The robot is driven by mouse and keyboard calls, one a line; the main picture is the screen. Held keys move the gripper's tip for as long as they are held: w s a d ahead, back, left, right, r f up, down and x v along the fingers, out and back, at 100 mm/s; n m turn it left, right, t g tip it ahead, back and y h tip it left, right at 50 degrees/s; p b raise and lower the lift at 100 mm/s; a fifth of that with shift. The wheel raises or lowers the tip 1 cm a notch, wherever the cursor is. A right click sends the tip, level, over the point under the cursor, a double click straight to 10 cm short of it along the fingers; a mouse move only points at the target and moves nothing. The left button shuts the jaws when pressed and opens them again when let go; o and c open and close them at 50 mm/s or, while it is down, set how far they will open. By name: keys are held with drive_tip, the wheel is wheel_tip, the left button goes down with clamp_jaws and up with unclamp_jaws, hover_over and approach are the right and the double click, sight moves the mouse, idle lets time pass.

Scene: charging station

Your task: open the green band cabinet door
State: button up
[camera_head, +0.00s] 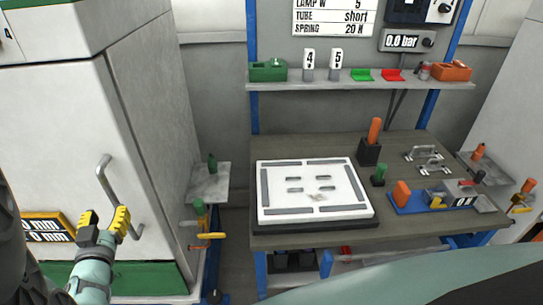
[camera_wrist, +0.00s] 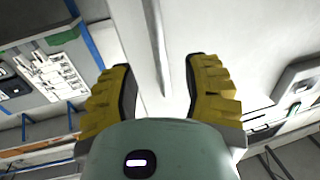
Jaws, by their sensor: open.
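The cabinet (camera_head: 150,110) at the left has a green band (camera_head: 55,15) along its top and another along its bottom. Its white door (camera_head: 50,110) looks closed, with a grey vertical bar handle (camera_head: 103,172) near the door's right edge. My gripper (camera_head: 104,218), with yellow fingers, is at the lower part of the handle. In the wrist view my gripper (camera_wrist: 160,68) is open, and the handle (camera_wrist: 157,40) runs between the two fingers with a gap on both sides. I cannot tell how deep the bar lies between them.
A yellow-framed label (camera_head: 48,228) is on the door, left of my gripper. A small side shelf (camera_head: 208,185) sticks out right of the cabinet. The workbench (camera_head: 400,215) with a white board (camera_head: 310,205) stands further right, with a narrow floor gap between.

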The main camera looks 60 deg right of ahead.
sight(111, 200)
drive_tip(key=shift+p+x, duration=0.45)
drive_tip(key=shift+x, duration=2.75)
clamp_jaws()
